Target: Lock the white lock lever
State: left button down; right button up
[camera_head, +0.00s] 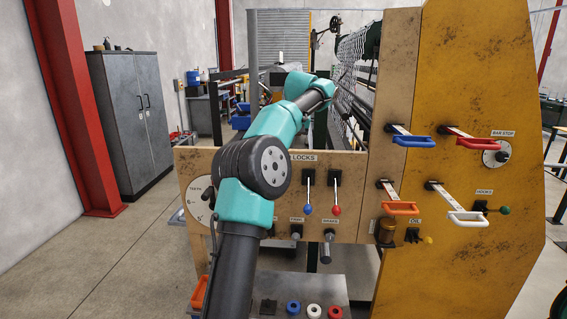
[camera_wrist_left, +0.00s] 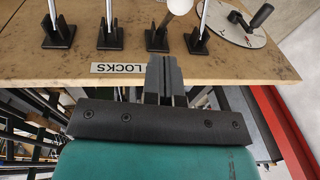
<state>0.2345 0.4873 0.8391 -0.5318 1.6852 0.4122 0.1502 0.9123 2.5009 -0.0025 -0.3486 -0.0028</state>
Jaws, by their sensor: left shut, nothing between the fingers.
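The white-knobbed lock lever (camera_wrist_left: 180,5) shows at the top of the left wrist view, rising at a slant from its black bracket (camera_wrist_left: 158,39). Its upper part is near the frame edge. My left gripper (camera_wrist_left: 165,62) is shut and empty at the board edge by the LOCKS label (camera_wrist_left: 118,68), apart from the white lever. In the head view my left arm covers that part of the panel, so the white lever and the fingertips are hidden there. My right gripper is in neither view.
Blue (camera_head: 308,209) and red (camera_head: 337,210) lock knobs hang on levers right of my arm. Slanted handles, including a white one (camera_head: 468,218), stick out from the yellow panel (camera_head: 480,90). Another lever bracket (camera_wrist_left: 197,42) and a dial (camera_wrist_left: 245,22) adjoin the white lever.

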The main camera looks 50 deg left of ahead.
pick_arm(q)
jog(key=shift+s+a+f, duration=0.15)
jog(key=shift+s+f, duration=0.25)
jog(key=shift+f, duration=0.7)
jog(key=shift+s+a+f, duration=0.15)
jog(key=shift+s+f, duration=0.3)
jog(key=shift+f, duration=0.7)
jog(key=shift+s+a+f, duration=0.15)
jog(key=shift+s+f, duration=0.25)
jog(key=shift+f, duration=0.7)
jog(key=shift+d, duration=0.15)
